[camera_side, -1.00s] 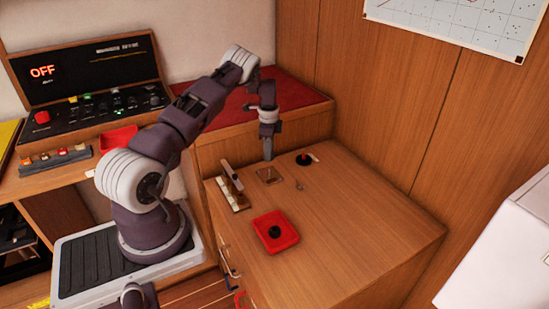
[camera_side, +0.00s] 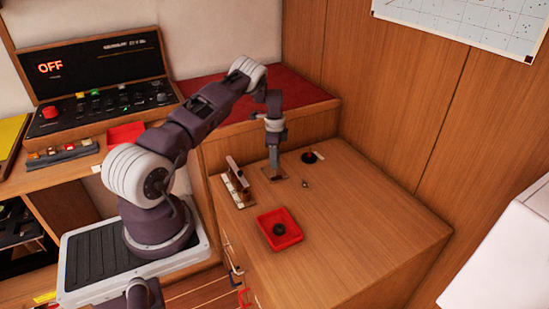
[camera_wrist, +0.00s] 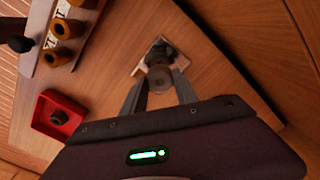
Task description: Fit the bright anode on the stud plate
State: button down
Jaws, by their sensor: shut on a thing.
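My gripper (camera_wrist: 160,92) is shut on a round, grey-brown anode (camera_wrist: 160,78), seen nearly end-on between the fingertips in the wrist view. The stud plate (camera_wrist: 145,68) is a small pale square with a dark, shiny middle, just beyond the anode and partly covered by it. In the side view, my gripper (camera_side: 274,166) points straight down over the stud plate (camera_side: 283,179), very close to it. The anode is too small to make out there. I cannot tell whether the anode touches the stud.
A red tray (camera_side: 296,238) holding a dark ring (camera_side: 279,230) stands in front of the plate. A rack (camera_side: 238,190) stands left; the wrist view shows brown cylinders (camera_wrist: 62,28) on it. A black round thing (camera_side: 309,158) and a small metal piece (camera_side: 305,184) lie right. The right worktop is clear.

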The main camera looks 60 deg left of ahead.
dwell(0.4)
jog(key=shift+f, duration=1.85)
jog(key=c, duration=0.9)
grip_release()
jog(key=shift+r, duration=3)
notch_tip(320, 180, up, 7)
jog(key=shift+r, duration=0.1)
